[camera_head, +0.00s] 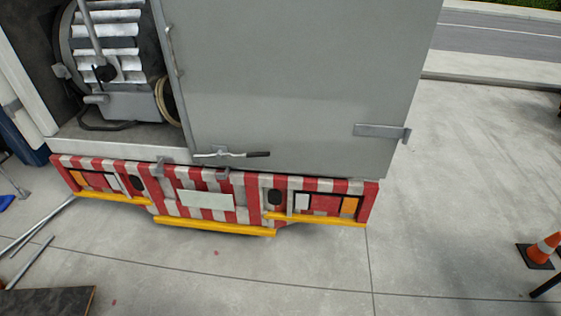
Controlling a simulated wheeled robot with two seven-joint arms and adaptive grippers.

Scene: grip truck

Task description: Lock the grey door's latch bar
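The grey door (300,75) covers the right part of the truck's rear opening. Its latch bar (235,154) lies nearly level near the door's lower left edge, with a dark grip at its right end. I cannot tell whether the bar is seated in the bracket. A hinge strap (380,131) shows at the door's lower right. Neither of my grippers is in view.
The red and white striped bumper (207,190) with yellow bars runs below the door. The left bay is open and holds a ribbed machine (110,50). Poles (38,235) lie at the left. An orange cone (544,248) stands at the right. Concrete in front is mostly clear.

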